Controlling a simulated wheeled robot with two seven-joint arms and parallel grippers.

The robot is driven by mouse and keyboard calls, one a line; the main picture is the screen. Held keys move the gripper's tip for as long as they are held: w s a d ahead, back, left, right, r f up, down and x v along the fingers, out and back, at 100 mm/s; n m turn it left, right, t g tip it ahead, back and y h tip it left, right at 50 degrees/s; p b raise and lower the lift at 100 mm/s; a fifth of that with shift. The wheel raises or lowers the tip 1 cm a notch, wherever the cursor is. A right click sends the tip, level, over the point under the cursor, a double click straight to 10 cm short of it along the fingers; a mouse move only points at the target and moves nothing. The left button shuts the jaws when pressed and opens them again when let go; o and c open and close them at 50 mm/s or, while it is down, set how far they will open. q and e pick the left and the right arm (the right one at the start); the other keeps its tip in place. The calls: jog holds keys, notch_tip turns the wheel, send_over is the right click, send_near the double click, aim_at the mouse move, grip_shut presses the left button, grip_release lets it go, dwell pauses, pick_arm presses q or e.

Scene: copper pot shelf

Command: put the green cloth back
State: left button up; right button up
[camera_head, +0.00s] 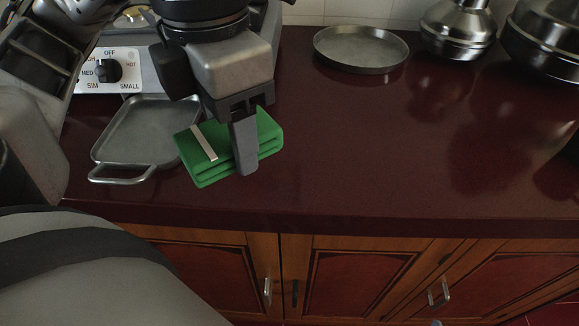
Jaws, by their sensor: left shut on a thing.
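The green cloth (267,132) is a folded, layered bundle with a pale strip across its left part. My left gripper (243,150) comes down from above and is shut on the cloth. The cloth is tilted and appears held over the dark red counter, near its front edge, just right of a grey metal tray (130,150). One finger shows in front of the cloth; the other is hidden behind it. I cannot tell exactly how high the cloth is above the counter. My right gripper is not in view.
A stove with a dial (108,71) stands at the back left, partly behind my arm. A round metal pan (361,48) lies at the back. Shiny metal pots (458,30) stand at the back right. The middle and right front of the counter (400,150) are clear.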

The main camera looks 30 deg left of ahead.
pick_arm(q)
jog(key=shift+s+a+f+n, duration=0.1)
jog(key=shift+s+f+n, duration=0.15)
jog(key=shift+n, duration=0.35)
jog(key=shift+r, duration=0.1)
jog(key=p, duration=0.2)
jog(key=shift+w+r+n+p, duration=0.1)
jog(key=shift+w+n+p, duration=0.2)
jog(key=shift+w, duration=0.1)
jog(key=shift+w+a+p, duration=0.1)
jog(key=shift+w+p, duration=0.2)
jog(key=shift+p, duration=0.35)
jog(key=shift+w+f+p, duration=0.25)
jog(key=shift+f+p, duration=0.05)
jog(key=shift+p, duration=0.35)
jog(key=w+f, duration=0.4)
jog(key=w, duration=0.3)
jog(key=b, duration=0.1)
send_over(290, 158)
jog(key=f, duration=0.4)
jog(key=shift+s+f, duration=0.4)
jog(key=f, duration=0.3)
jog(key=shift+w+f, duration=0.4)
jog(key=shift+f, duration=0.35)
jog(key=o, duration=1)
jog(key=shift+r, duration=0.1)
jog(key=shift+c, duration=0.2)
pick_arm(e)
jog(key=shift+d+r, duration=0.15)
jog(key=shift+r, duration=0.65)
